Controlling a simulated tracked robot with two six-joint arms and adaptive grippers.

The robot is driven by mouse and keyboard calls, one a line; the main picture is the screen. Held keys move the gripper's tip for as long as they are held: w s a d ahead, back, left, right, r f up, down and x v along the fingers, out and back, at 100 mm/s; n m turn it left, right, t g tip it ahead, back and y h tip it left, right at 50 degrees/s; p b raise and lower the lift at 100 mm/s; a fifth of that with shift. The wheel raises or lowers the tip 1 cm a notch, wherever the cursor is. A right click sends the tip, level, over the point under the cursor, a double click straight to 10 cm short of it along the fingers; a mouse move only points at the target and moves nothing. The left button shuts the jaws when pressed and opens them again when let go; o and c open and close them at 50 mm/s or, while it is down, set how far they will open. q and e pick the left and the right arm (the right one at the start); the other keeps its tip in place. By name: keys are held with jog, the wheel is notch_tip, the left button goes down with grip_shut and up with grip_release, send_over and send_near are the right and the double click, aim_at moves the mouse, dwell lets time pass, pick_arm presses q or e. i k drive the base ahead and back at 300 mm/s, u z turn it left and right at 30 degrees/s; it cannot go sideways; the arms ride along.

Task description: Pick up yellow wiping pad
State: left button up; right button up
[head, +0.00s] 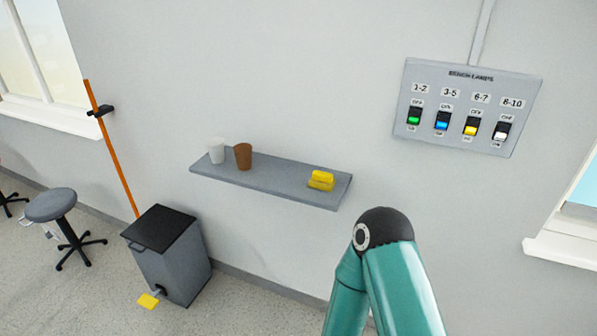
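Yellow pad-like blocks (321,180) lie on the right end of the grey wall shelf (272,178), looking like two stacked one on the other. Neither of my grippers is in view. A teal arm link of mine with a dark joint rises at the bottom right of centre, in front of the wall and below the shelf's right end in the picture.
A white cup (216,150) and a brown cup (243,156) stand on the shelf's left part. A lidded grey bin (172,262), an orange pole (112,150) and a stool (52,206) are at left. A switch panel (466,108) hangs at upper right. The shelf's middle is clear.

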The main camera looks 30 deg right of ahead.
aim_at(323, 181)
jog(key=z, duration=0.15)
jog(key=i, duration=0.75)
jog(key=z, duration=0.55)
